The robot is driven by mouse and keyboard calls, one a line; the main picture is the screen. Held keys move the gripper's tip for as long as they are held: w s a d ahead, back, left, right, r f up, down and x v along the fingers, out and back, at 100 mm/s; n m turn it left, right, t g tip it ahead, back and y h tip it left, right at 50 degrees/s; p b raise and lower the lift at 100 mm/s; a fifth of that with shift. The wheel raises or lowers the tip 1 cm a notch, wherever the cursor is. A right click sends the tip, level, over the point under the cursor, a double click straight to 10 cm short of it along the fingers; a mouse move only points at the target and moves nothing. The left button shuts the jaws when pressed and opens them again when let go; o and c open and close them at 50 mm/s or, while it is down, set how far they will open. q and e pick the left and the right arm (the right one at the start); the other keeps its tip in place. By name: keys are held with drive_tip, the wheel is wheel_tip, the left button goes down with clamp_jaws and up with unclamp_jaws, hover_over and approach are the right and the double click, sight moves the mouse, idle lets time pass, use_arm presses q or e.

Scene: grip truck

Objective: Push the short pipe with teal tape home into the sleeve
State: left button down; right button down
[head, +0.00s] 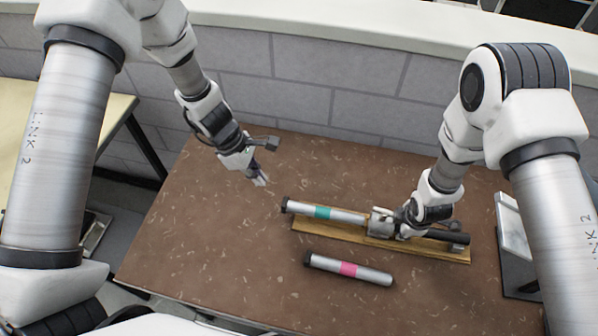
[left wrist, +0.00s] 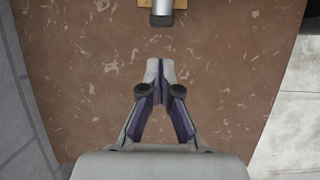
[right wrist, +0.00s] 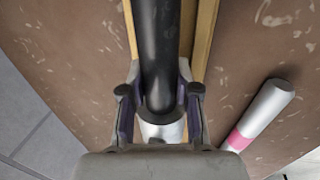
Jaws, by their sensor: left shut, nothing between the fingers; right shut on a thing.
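The short pipe with teal tape (head: 346,216) lies along the wooden base, its dark-capped left end overhanging. Its right end meets the metal collar of the sleeve (head: 379,224); how deep it sits inside is hidden. A dark tube continues the sleeve rightward, also in the right wrist view (right wrist: 160,45). My right gripper (head: 405,226) is shut around the sleeve, one finger on each side; the contact is partly hidden. My left gripper (head: 262,182) is shut and empty, left of the capped end and apart from it. The left wrist view shows that cap (left wrist: 161,19) ahead of the fingertips.
The wooden base (head: 305,226) lies on the brown table (head: 200,240). A loose pipe with pink tape (head: 375,275) lies in front of it. A framed pale panel (head: 514,235) stands at the right edge. The table's left side is clear.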

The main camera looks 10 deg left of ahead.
sight(297, 205)
use_arm(q)
drive_tip(key=f, duration=0.6)
drive_tip(key=d+f, duration=0.1)
drive_tip(key=f, duration=0.2)
drive_tip(key=shift+s, duration=0.1)
drive_tip(key=shift+d, duration=0.4)
use_arm(e)
drive_tip(key=shift+d, duration=0.1)
use_arm(q)
drive_tip(key=shift+d, duration=0.1)
idle(0.8)
drive_tip(key=shift+d, duration=3.75)
drive_tip(key=shift+a+r, duration=0.5)
drive_tip(key=shift+a, duration=0.25)
drive_tip(key=shift+a+r, duration=0.5)
drive_tip(key=shift+a, duration=0.25)
drive_tip(key=shift+r, duration=3.5)
use_arm(e)
drive_tip(key=shift+c, duration=2.4)
unclamp_jaws()
